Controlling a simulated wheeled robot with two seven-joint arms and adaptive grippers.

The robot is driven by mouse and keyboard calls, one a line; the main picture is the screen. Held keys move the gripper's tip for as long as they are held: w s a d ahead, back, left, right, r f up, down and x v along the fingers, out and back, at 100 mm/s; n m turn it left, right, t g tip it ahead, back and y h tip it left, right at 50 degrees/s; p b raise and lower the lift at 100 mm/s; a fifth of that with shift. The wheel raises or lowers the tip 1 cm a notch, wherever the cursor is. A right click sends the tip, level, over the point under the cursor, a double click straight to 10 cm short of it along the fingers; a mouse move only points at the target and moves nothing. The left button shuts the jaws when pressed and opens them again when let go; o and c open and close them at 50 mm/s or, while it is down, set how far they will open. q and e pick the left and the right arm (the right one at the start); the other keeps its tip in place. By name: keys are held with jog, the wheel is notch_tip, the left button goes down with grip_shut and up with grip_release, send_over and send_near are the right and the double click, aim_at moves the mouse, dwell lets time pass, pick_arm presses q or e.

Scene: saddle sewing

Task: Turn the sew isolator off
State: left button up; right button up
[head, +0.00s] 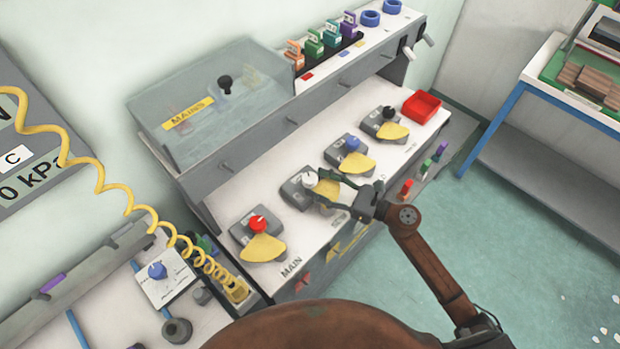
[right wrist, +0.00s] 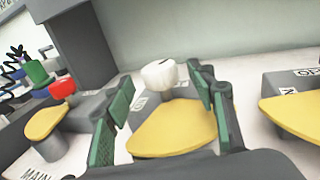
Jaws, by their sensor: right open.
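A grey isolator box with a white knob (head: 310,179) and a yellow plate (head: 318,192) stands second from the near end of the white bench row. Its label is too small to read, so I cannot tell whether it is the sew isolator. My right gripper (head: 332,188) is open, reaching in from the right over the yellow plate. In the right wrist view, the white knob (right wrist: 160,74) shows between and just beyond the open green-padded fingers (right wrist: 161,82), with no clear contact. My left gripper is not in view.
Similar isolators with a red knob (head: 258,224), a blue knob (head: 352,143) and a black knob (head: 388,112) stand in the same row. A clear MAINS cover (head: 220,100) is behind. A red tray (head: 422,106) sits at the far end.

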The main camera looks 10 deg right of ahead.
aim_at(310, 179)
jog(key=shift+x, duration=1.85)
jog(key=shift+c, duration=0.5)
grip_shut()
